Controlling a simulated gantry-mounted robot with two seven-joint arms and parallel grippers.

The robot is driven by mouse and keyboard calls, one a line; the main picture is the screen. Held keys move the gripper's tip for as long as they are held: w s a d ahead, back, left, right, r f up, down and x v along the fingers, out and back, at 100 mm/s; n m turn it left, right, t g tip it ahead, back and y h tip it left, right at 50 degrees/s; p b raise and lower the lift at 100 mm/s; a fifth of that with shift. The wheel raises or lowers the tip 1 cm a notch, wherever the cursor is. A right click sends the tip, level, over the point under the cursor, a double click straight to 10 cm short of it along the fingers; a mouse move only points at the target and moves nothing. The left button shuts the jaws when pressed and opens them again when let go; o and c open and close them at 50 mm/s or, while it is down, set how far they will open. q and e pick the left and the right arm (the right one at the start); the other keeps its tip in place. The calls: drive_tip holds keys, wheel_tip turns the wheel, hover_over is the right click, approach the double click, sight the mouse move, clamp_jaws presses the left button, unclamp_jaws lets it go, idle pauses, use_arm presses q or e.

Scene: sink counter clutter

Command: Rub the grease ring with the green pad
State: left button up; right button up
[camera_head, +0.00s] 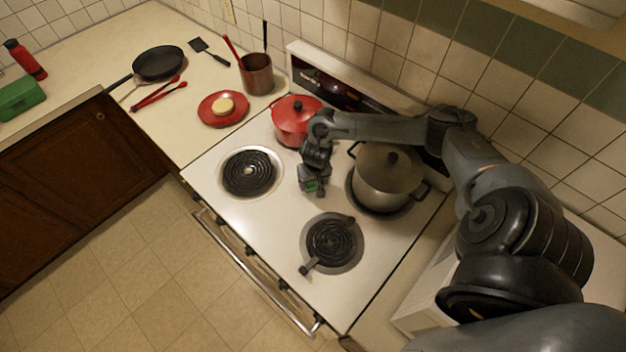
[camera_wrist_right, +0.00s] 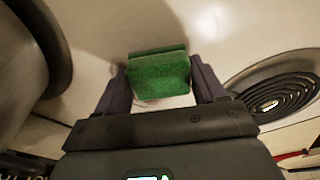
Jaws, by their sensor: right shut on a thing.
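My right gripper (camera_head: 313,188) is low over the white stove top, between the burners and beside the steel pot. In the right wrist view my right gripper (camera_wrist_right: 160,85) is shut on the green pad (camera_wrist_right: 160,72), which sits between its two dark fingers. I cannot tell whether the pad touches the stove surface. My left gripper is not in view.
A lidded steel pot (camera_head: 386,182) stands close to the right of my gripper, and a red pot (camera_head: 291,125) behind it. Coil burners lie to the left (camera_head: 248,172) and in front (camera_head: 332,243). White stove top (camera_head: 275,215) between them is clear.

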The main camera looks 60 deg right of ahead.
drive_tip(key=shift+f, duration=0.65)
drive_tip(key=shift+d, duration=0.1)
